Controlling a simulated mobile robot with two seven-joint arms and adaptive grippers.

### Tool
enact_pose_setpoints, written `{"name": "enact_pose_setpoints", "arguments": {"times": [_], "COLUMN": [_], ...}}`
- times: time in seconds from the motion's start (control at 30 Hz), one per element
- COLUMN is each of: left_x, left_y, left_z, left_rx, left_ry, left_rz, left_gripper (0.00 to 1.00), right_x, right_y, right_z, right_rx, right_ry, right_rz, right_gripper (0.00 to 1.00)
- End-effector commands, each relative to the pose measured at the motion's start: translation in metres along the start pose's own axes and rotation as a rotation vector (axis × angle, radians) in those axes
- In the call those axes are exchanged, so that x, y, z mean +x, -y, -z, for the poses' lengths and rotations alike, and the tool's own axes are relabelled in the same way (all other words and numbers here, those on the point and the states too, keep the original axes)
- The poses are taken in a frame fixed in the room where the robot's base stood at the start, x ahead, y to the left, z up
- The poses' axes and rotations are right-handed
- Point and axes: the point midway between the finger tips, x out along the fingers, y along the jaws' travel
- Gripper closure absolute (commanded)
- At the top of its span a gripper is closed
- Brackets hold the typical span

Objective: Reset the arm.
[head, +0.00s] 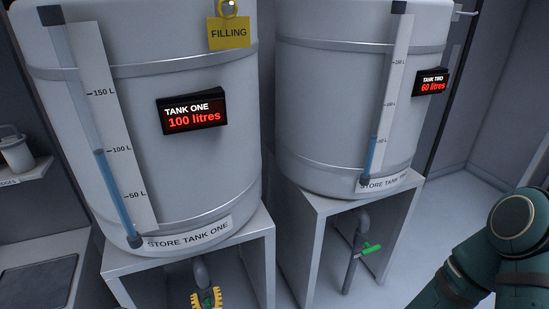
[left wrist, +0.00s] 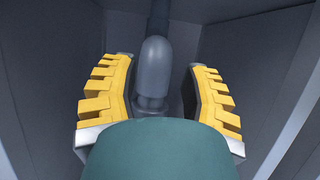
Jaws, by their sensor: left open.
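My left gripper (head: 207,298) is at the bottom edge of the head view, below store tank one (head: 185,60). A teal part hides the lower middle. My teal arm (head: 500,240) shows at the lower right of the head view; its gripper is out of view.
Tank one's display (head: 193,112) reads 100 litres, with a yellow FILLING tag (head: 229,33) above. Store tank two (head: 330,90) has a display (head: 430,82) reading 60 litres. White stand legs (head: 268,262) flank the outlets.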

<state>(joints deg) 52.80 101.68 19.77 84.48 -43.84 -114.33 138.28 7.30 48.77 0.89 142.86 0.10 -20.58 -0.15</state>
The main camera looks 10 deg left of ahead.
Motion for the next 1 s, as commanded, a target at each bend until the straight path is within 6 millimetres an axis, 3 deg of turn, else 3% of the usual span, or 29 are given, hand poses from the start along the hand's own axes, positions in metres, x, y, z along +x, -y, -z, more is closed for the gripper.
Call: {"name": "enact_pose_setpoints", "arguments": {"times": [0.17,0.3,0.47,0.6,0.77,1.0], "left_x": [0.014,0.017,-0.002,-0.035,-0.083,-0.16], "left_y": [0.036,0.087,0.134,0.157,0.16,0.13], "left_z": [-0.004,-0.01,-0.024,-0.044,-0.076,-0.14], "left_rx": [0.174,0.479,0.863,1.177,1.478,1.707], "left_ry": [-0.092,-0.198,-0.228,-0.164,0.016,0.456], "left_rz": [0.147,0.416,0.788,1.137,1.55,2.121], "left_gripper": [0.54,0.54,0.54,0.54,0.54,0.54], "right_x": [0.0,0.0,0.0,0.0,0.0,0.0], "right_y": [0.0,0.0,0.0,0.0,0.0,0.0], "right_z": [0.0,0.0,0.0,0.0,0.0,0.0], "right_rx": [0.0,0.0,0.0,0.0,0.0,0.0], "right_ry": [0.0,0.0,0.0,0.0,0.0,0.0], "right_rz": [0.0,0.0,0.0,0.0,0.0,0.0], "right_gripper": [0.33,0.33,0.33,0.33,0.33,0.33]}}
